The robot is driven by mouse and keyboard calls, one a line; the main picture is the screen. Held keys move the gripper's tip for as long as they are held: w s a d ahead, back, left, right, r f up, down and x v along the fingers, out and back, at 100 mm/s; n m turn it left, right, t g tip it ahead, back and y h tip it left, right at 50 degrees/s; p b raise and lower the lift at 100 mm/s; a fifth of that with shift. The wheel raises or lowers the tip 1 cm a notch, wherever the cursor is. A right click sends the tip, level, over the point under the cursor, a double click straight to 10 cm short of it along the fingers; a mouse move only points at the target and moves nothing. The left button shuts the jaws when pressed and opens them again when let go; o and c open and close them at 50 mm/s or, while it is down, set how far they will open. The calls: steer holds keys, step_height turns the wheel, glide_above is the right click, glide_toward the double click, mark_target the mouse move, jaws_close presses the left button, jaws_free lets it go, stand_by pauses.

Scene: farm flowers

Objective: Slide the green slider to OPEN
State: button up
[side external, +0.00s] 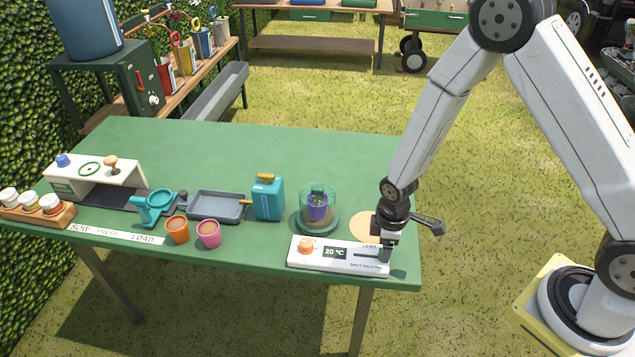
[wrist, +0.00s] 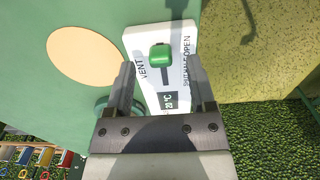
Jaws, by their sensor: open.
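The white control panel (side external: 310,258) lies at the front right of the green table. In the wrist view the panel (wrist: 140,38) carries the green slider (wrist: 160,56), a rounded knob in a dark slot. The words VENT and SHUT HALF OPEN run along the slot's two sides. The knob sits toward the OPEN end, though its exact mark is unclear from this angle. My gripper (wrist: 161,62) is open, with one finger on each side of the knob and visible gaps. In the side view my gripper (side external: 385,254) is low over the panel's right end and hides the slider.
An orange dial (side external: 306,245) and a 20 °C display (side external: 335,253) are on the panel's left part. A plant pot under a green cover (side external: 318,207) stands behind it, and a tan disc (side external: 362,227) lies nearby. The table's right edge is close to my gripper.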

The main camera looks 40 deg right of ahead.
steer(key=shift+r, duration=2.8)
steer(key=shift+d+r, duration=0.1)
steer(key=shift+r, duration=0.05)
steer(key=s+d+r+m+t, duration=0.2)
steer(key=s+r+m, duration=0.4)
steer(key=r+m, duration=0.3)
step_height(320, 180, up, 3)
steer(key=shift+s+d+f+t, duration=0.1)
steer(key=shift+s+d+t, duration=0.15)
steer(key=shift+d, duration=0.35)
